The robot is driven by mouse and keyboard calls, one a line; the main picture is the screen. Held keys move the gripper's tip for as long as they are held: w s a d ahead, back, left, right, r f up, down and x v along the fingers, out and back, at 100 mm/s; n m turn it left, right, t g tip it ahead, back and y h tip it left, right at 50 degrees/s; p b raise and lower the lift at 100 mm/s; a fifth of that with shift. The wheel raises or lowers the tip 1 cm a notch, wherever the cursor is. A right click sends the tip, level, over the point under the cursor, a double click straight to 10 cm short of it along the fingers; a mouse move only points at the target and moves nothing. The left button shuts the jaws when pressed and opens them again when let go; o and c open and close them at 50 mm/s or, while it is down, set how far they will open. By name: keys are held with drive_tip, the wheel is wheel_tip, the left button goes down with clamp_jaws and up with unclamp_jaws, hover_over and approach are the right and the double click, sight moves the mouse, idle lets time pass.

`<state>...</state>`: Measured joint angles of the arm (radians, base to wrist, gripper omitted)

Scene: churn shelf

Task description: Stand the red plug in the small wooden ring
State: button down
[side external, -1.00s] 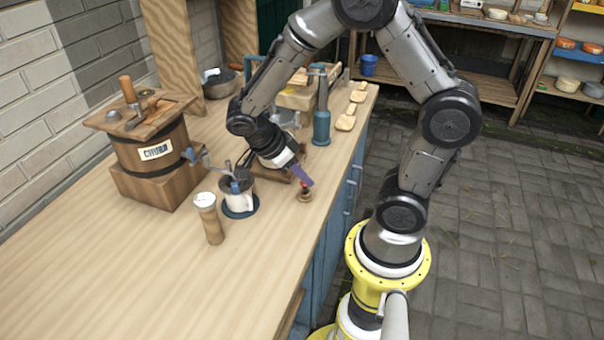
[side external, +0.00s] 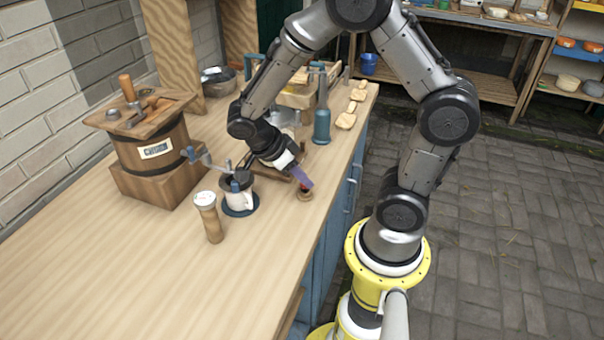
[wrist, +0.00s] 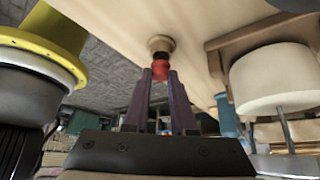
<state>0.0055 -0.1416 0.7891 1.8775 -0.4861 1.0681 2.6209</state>
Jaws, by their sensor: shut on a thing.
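The red plug (wrist: 160,70) is between the tips of my gripper's purple fingers, and the fingers are shut on it. My gripper (wrist: 160,78) points at the small wooden ring (wrist: 160,44), and the plug's far end meets the ring in the wrist view. In the side view my gripper (side external: 304,184) is tilted down just over the ring (side external: 305,196), near the bench's right edge. Only a little of the plug shows there. I cannot tell whether its end is inside the ring or just above it.
The wooden churn (side external: 155,150) is at the back left. The bench front (side external: 130,290) is clear.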

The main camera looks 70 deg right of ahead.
drive_tip(key=shift+f, duration=0.7)
idle(0.5)
drive_tip(key=c, duration=0.7)
unclamp_jaws()
drive_tip(key=c, duration=0.3)
drive_tip(key=shift+c, duration=0.2)
drive_tip(key=shift+r, duration=0.15)
drive_tip(key=v, duration=0.7)
drive_tip(key=shift+r, duration=0.1)
